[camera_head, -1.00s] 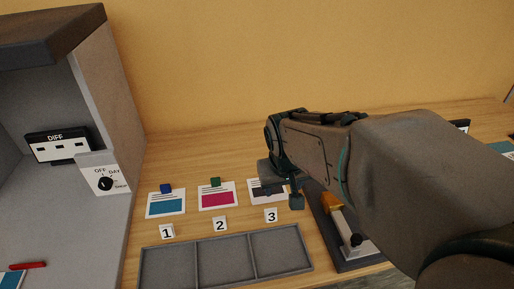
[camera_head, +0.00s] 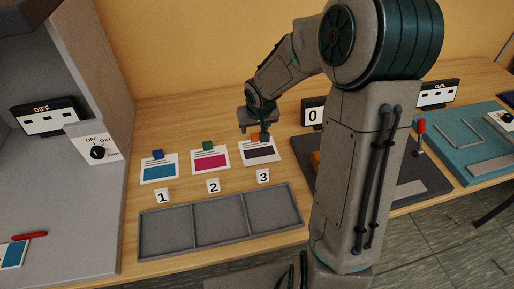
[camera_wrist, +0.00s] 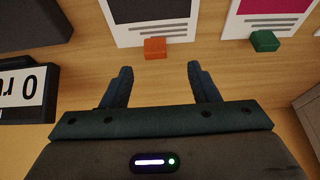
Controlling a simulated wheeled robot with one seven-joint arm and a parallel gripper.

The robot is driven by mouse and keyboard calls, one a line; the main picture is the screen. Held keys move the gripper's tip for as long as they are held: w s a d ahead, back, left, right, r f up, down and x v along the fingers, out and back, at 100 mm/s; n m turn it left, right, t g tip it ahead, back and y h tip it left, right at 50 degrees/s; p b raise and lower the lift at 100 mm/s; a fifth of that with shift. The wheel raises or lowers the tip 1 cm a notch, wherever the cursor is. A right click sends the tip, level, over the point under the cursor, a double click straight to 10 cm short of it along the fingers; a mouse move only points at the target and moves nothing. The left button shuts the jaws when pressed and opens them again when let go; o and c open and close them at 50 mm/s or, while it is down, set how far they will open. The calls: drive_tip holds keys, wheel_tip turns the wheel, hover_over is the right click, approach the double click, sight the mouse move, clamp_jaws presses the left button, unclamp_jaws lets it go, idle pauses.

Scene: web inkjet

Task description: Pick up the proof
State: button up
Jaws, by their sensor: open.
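Three printed proof cards lie in a row on the wooden table: a blue one (camera_head: 159,173), a magenta one (camera_head: 209,161) and a black one (camera_head: 259,151). Each has a small coloured block at its far edge: blue (camera_head: 158,154), green (camera_head: 208,146) and orange (camera_head: 264,137). My gripper (camera_head: 254,131) is open and empty at the far edge of the black card, close to the orange block. In the wrist view the orange block (camera_wrist: 155,48) lies ahead of the gap between my fingertips (camera_wrist: 160,70). The black card (camera_wrist: 152,12) and magenta card (camera_wrist: 270,18) are partly cut off there.
A grey three-compartment tray (camera_head: 192,227) stands empty in front of number tags 1, 2 and 3. A grey booth with a DIFF panel (camera_head: 49,116) and a dial is at left. A display reading 0 (camera_head: 313,114) and a dark board (camera_head: 405,178) stand right of the cards.

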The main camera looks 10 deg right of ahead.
sight(256, 134)
drive_tip(key=shift+d+x, duration=0.15)
drive_tip(key=shift+x, duration=1.6)
drive_tip(key=shift+d+x, duration=0.15)
drive_tip(key=shift+x, duration=1.55)
drive_tip(key=c, duration=1.1)
